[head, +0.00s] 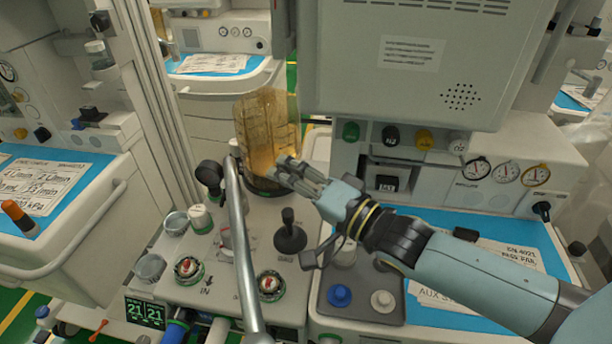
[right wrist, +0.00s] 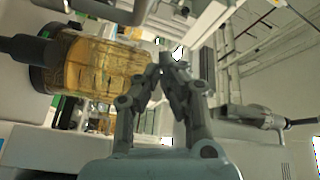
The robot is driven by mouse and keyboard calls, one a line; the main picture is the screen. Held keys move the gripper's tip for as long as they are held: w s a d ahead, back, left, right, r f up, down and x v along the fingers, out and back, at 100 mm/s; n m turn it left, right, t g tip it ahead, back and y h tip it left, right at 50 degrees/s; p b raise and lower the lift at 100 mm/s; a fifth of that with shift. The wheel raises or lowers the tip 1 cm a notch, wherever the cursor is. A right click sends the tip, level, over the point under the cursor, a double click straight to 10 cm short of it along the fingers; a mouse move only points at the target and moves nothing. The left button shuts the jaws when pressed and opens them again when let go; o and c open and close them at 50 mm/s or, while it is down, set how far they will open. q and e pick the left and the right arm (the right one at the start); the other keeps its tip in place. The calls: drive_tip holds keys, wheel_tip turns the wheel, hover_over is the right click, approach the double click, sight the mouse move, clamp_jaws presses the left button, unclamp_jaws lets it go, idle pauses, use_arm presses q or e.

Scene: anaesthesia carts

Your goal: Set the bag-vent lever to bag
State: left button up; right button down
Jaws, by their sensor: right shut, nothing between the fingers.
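The bag-vent lever (head: 289,232) is a black knob on a short stem rising from a round black base, on the pale top panel of the middle cart. A small printed label, which seems to read BAG, sits just below it. My right gripper (head: 281,166) is shut and empty. Its fingertips are above and behind the lever, apart from it, in front of the amber bellows canister (head: 266,125). In the right wrist view the closed fingers (right wrist: 172,62) meet beside the amber canister (right wrist: 95,67). My left gripper is not in view.
A bent metal tube (head: 240,240) rises left of the lever. Two green-ringed valves (head: 188,268) sit toward the front. A grey tray (head: 360,300) with a blue knob lies to the right. The large monitor housing (head: 400,60) overhangs the back.

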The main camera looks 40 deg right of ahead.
drive_tip(key=s+d+f+g+y+b, duration=0.1)
drive_tip(key=s+d+f+y+b, duration=0.1)
drive_tip(key=s+d+f+y, duration=0.1)
drive_tip(key=s+d+f+n+g+y+b, duration=0.1)
drive_tip(key=s+d+f+y+b, duration=0.1)
drive_tip(key=s+d, duration=0.4)
drive_tip(key=s+d+f+g+y+b, duration=0.1)
drive_tip(key=s+d+f+y+b, duration=0.2)
drive_tip(key=d, duration=0.3)
drive_tip(key=shift+s+f+n+y+b, duration=0.3)
drive_tip(key=shift+s+y+b, duration=0.1)
drive_tip(key=shift+s+b, duration=0.2)
drive_tip(key=d+f+g+b, duration=0.1)
drive_tip(key=s+d+f+n, duration=0.1)
drive_tip(key=d, duration=0.1)
drive_tip(key=shift+g+b, duration=0.35)
drive_tip(key=shift+g, duration=0.05)
approach(288, 222)
drive_tip(key=w, duration=0.6)
drive_tip(key=w+a, duration=0.1)
drive_tip(key=w, duration=0.1)
drive_tip(key=shift+w+r, duration=0.25)
drive_tip(key=shift+w, duration=0.15)
